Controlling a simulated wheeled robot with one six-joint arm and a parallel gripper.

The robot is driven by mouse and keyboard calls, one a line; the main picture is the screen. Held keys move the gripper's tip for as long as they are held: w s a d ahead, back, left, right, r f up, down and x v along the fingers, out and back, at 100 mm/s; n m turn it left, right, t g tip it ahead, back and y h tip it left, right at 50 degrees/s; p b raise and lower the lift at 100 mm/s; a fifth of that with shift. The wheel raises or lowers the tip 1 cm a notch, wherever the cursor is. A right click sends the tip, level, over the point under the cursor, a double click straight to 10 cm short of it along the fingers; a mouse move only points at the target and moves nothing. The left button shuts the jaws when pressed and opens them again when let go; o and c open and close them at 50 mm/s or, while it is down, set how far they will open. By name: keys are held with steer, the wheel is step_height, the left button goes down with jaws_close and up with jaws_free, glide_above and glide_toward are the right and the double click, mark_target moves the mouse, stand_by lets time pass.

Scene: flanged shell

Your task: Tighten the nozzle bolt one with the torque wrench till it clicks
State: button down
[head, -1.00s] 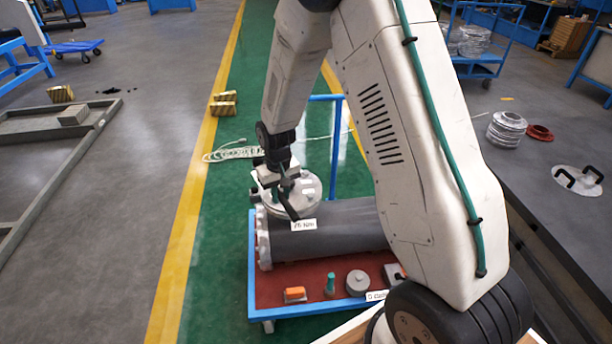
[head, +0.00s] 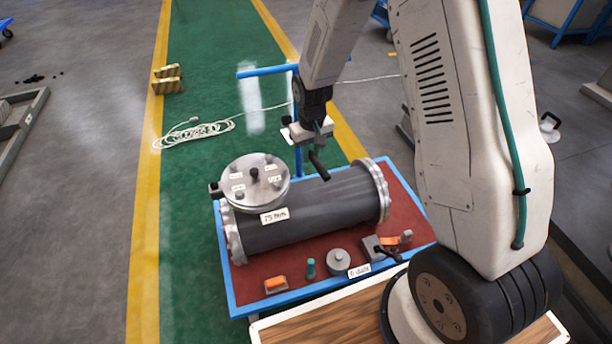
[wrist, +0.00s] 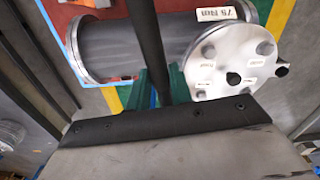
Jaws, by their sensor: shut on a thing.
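My gripper (head: 314,142) is shut on a dark bar, seemingly the torque wrench (head: 319,166), and holds it in the air above the shell's far side. In the wrist view the bar (wrist: 149,40) runs up from the jaws. The dark grey shell (head: 315,210) lies on its side with a label that seems to read 75 Nm (head: 274,216). The wrench is apart from the cover. I cannot read which bolt is number one.
The shell rests on a blue-edged cart (head: 235,300) with a red top and an upright blue handle (head: 268,71). An orange block (head: 276,284), a green-topped peg (head: 311,268) and a grey round part (head: 338,262) stand in front. A cable (head: 195,132) lies on the floor.

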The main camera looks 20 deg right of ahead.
steer(key=s+a+n, duration=0.7)
steer(key=s+a, duration=0.1)
steer(key=a, duration=0.2)
steer(key=shift+s+a+n, duration=0.3)
steer(key=shift+a, duration=0.05)
steer(key=shift+f, duration=0.1)
steer(key=shift+d+f, duration=0.1)
steer(key=shift+f, duration=3.85)
steer(key=shift+s, duration=0.1)
